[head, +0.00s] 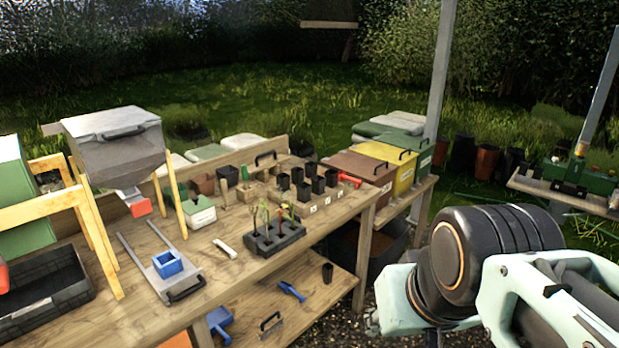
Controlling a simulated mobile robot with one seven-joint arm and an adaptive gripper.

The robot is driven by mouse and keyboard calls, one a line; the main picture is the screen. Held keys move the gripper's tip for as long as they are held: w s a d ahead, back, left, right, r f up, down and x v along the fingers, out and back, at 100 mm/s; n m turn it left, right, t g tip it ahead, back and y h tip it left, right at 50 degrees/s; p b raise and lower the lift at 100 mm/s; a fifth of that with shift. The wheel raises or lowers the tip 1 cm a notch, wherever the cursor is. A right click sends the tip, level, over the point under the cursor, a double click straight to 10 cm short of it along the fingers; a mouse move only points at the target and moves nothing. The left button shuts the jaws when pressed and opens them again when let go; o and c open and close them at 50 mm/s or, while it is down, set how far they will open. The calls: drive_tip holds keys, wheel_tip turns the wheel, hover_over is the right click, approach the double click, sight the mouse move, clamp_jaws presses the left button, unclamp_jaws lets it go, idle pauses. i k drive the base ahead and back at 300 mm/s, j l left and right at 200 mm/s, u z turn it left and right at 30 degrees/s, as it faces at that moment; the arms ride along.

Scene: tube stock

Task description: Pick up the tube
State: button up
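Several small black square tube pots (283,181) stand at the back right of the wooden bench, some on a low wooden block. A black tray (275,240) in front of them holds tubes with thin green and reddish seedlings. I cannot tell which one is the task's tube. My arm shows large at the lower right, apart from the bench. I cannot make out gripper fingers on it, and no tube is seen held.
The wooden bench (310,238) also carries a grey hopper on wooden legs (115,145), a blue square box (168,263) on a metal slide and a white-handled tool (225,248). Brown and yellow bins (385,165) stand behind right. Gravel lies between bench and arm.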

sight(331, 183)
drive_tip(key=i+l+u, duration=0.15)
drive_tip(key=i, duration=0.35)
drive_tip(key=i+l+u, duration=0.15)
drive_tip(key=i, duration=0.3)
drive_tip(key=i+l+u, duration=0.15)
drive_tip(key=i, duration=0.35)
drive_tip(key=i+l+u, duration=0.15)
drive_tip(key=i+l, duration=0.25)
